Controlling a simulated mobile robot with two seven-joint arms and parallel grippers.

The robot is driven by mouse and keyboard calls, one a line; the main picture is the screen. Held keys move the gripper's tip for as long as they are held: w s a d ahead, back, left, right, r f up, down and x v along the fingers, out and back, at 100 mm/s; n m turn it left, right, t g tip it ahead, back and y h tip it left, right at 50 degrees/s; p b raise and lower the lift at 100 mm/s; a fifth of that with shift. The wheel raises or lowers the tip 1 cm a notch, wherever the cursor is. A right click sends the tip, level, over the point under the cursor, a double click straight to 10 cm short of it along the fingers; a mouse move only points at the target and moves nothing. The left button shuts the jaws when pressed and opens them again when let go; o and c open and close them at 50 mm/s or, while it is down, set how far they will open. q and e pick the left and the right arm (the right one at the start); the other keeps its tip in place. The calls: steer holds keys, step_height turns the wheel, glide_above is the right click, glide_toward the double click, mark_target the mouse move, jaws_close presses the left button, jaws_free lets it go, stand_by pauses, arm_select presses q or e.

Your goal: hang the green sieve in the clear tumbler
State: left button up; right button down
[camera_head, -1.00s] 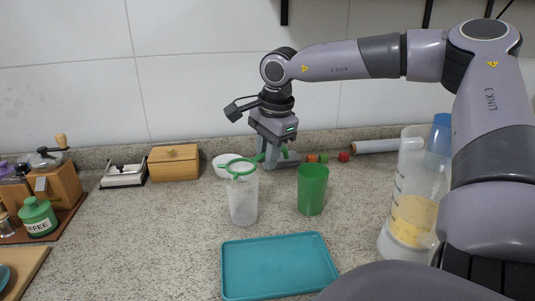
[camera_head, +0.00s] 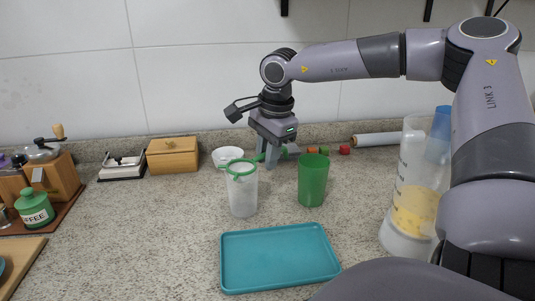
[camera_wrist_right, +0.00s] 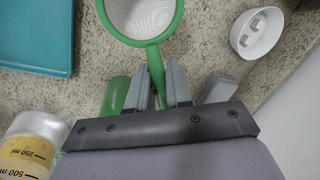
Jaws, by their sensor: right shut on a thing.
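The green sieve (camera_head: 241,169) has a round green rim, a pale mesh bowl and a green handle. Its rim appears at the mouth of the clear tumbler (camera_head: 243,200), which stands upright on the counter. I cannot tell if the rim touches the tumbler. My right gripper (camera_head: 269,158) is shut on the handle, behind and right of the tumbler. In the right wrist view the sieve's mesh (camera_wrist_right: 142,14) is at the top and the handle runs between the fingers (camera_wrist_right: 158,88). The tumbler is not distinct there. My left gripper is not in view.
A green cup (camera_head: 313,182) stands right of the tumbler, and a teal tray (camera_head: 280,258) lies in front. A white bowl (camera_head: 227,156) is behind. A measuring jug (camera_head: 412,190) is at right, a wooden box (camera_head: 172,156) at left. Counter left of the tumbler is clear.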

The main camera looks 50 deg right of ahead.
steer(key=c, duration=1)
jaws_free()
steer(key=shift+o, duration=0.2)
steer(key=shift+r, duration=0.3)
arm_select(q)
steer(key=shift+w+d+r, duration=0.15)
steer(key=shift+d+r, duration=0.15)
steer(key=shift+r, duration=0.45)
arm_select(e)
step_height(320, 180, up, 6)
steer(key=s, duration=0.1)
steer(key=shift+s+a+r, duration=0.15)
steer(key=shift+s+r, duration=0.05)
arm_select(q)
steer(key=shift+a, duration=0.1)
